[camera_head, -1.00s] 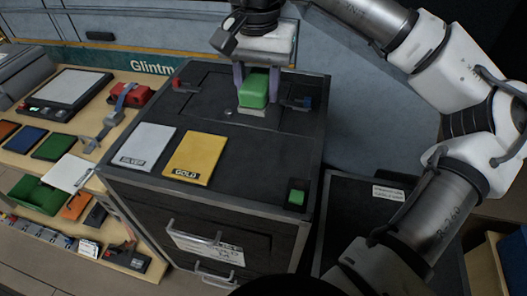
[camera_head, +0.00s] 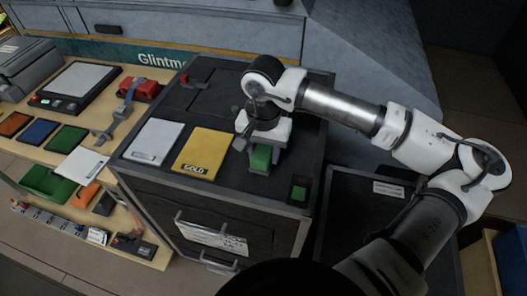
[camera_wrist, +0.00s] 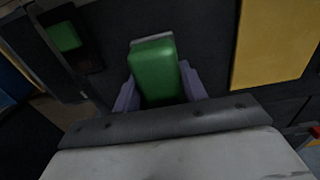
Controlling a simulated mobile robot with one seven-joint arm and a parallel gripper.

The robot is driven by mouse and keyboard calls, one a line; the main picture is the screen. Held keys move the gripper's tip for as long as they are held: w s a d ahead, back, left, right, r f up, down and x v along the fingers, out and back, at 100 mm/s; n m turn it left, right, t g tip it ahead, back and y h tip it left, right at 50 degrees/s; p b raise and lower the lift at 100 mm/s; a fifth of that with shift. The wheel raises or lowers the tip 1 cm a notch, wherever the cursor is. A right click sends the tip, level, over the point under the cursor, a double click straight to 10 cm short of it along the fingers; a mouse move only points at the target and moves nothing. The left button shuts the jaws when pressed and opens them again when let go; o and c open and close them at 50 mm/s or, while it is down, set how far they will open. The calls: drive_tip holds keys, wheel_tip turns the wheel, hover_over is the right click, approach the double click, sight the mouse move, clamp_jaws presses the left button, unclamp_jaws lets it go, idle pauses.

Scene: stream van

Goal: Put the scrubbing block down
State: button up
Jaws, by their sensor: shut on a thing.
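The scrubbing block (camera_head: 260,159) is a green block with a thin pale layer at one end. It also shows in the wrist view (camera_wrist: 153,70). My gripper (camera_head: 264,150) is shut on it, with purple fingers on both sides of the block in the wrist view (camera_wrist: 158,88). The gripper points down over the dark cabinet top (camera_head: 235,197), just right of the gold card. The block is low over that top; I cannot tell whether it touches. The far finger is partly hidden in the head view.
The gold card (camera_head: 203,153) and a silver-grey card (camera_head: 154,141) lie left of the gripper. A small green square in a dark frame (camera_head: 299,193) is at the front right corner. A red piece (camera_head: 184,80) is at the back left. Bare cabinet top lies in front.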

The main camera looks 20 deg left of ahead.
sight(264, 149)
drive_tip(key=shift+f, duration=0.75)
drive_tip(key=shift+f, duration=0.15)
drive_tip(key=o, duration=0.9)
drive_tip(key=shift+r, duration=0.3)
wheel_tip(264, 149, up, 12)
drive_tip(key=b, duration=0.3)
drive_tip(key=shift+f, duration=0.1)
